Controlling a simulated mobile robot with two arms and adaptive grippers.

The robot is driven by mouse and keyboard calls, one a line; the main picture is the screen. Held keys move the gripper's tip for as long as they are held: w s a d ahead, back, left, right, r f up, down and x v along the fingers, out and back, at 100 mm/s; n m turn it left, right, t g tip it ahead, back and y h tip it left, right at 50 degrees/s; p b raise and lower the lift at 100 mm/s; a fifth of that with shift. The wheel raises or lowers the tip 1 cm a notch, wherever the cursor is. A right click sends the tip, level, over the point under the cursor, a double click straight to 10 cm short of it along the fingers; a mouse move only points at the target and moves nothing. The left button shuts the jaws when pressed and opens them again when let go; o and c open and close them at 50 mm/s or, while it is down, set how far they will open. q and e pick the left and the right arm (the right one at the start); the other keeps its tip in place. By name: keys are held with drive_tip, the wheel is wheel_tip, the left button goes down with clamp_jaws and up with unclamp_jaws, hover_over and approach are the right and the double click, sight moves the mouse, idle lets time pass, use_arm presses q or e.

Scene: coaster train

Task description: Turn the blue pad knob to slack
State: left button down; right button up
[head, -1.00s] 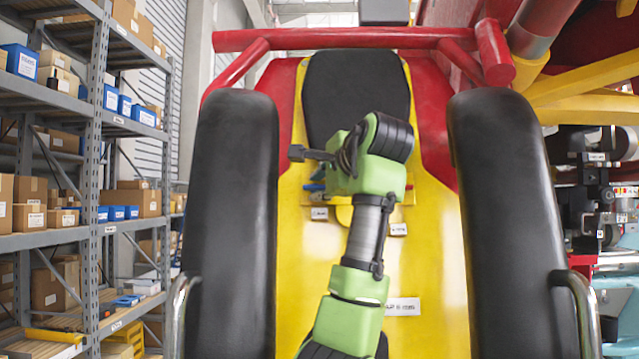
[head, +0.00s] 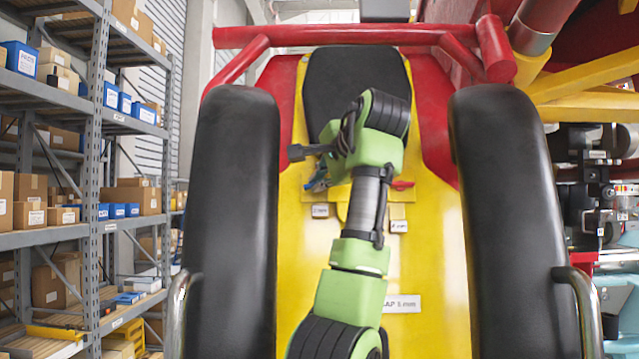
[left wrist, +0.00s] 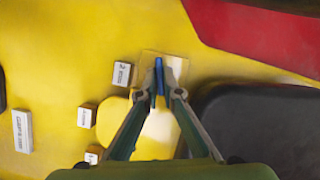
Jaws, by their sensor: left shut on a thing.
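The blue pad knob (left wrist: 159,76) is a narrow upright blue bar on a yellowish plate (left wrist: 178,66) in the left wrist view. My left gripper (left wrist: 161,97) has its two fingers on either side of the knob and is shut on it. In the head view my green left wrist hides most of the grip; a bit of blue (head: 318,181) shows left of it, tilted. The small 2 mm label block (left wrist: 123,74) sits left of the knob in the wrist view. My right gripper is in neither view.
A red piece (head: 402,185) shows right of my wrist. Black padded bars (head: 235,220) and (head: 510,220) flank the yellow panel (head: 435,270). A black headrest (head: 335,80) stands behind my arm. Shelving (head: 95,150) stands at far left.

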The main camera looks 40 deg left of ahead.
use_arm(q)
drive_tip(key=n+h, duration=0.1)
drive_tip(key=n, duration=0.2)
drive_tip(key=n+h, duration=0.2)
drive_tip(key=n, duration=0.1)
drive_tip(key=n+h, duration=0.1)
drive_tip(key=n, duration=0.2)
drive_tip(key=shift+s+a+r+t+h, duration=0.15)
drive_tip(key=shift+a+r+t+h, duration=0.15)
drive_tip(key=shift+t, duration=0.1)
idle(0.4)
drive_tip(key=c, duration=2.2)
unclamp_jaws()
drive_tip(key=shift+d, duration=0.1)
drive_tip(key=v, duration=1.2)
drive_tip(key=shift+s, duration=0.15)
